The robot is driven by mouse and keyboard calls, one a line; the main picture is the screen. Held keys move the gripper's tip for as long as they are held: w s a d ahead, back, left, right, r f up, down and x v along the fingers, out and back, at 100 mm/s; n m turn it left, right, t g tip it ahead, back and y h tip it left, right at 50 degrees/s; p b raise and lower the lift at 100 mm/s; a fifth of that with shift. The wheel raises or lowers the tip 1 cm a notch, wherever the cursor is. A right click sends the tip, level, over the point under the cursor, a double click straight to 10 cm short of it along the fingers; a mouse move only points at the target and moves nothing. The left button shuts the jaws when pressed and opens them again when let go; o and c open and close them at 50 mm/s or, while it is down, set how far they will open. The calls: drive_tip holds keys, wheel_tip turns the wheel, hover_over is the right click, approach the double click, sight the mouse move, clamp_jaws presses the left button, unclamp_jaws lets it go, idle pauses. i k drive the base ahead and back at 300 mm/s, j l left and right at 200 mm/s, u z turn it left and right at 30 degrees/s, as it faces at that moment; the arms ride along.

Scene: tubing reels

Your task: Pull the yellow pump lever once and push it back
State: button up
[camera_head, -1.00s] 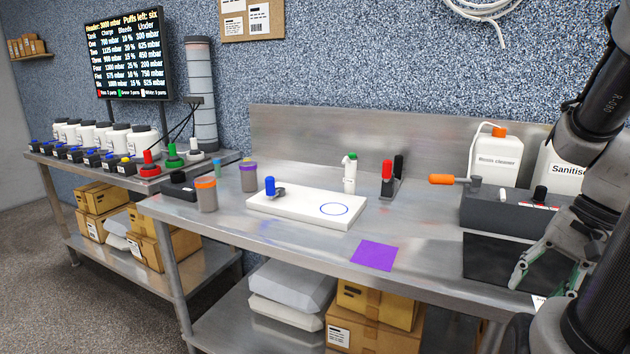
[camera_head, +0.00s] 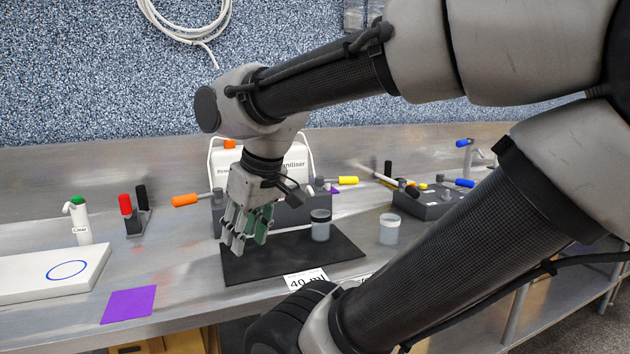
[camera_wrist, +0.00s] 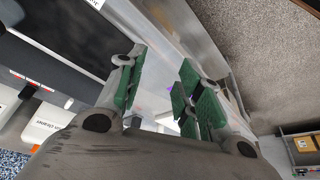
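The yellow lever (camera_head: 347,181) is in the head view, sticking out at the right end of a dark grey pump block (camera_head: 290,214) on the bench. An orange lever (camera_head: 186,200) sticks out at the block's left end. My gripper (camera_head: 246,236) hangs fingers down above the black mat, in front of the block and to the left of the yellow lever, apart from it. In the wrist view my gripper (camera_wrist: 165,90) shows its green finger pads spread with nothing between them. The yellow lever cannot be made out in the wrist view.
White bottles stand behind the block. A purple square (camera_head: 129,305) lies left.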

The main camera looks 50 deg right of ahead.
sight(320, 181)
drive_tip(key=z, duration=1.6)
drive_tip(key=i+l, duration=0.1)
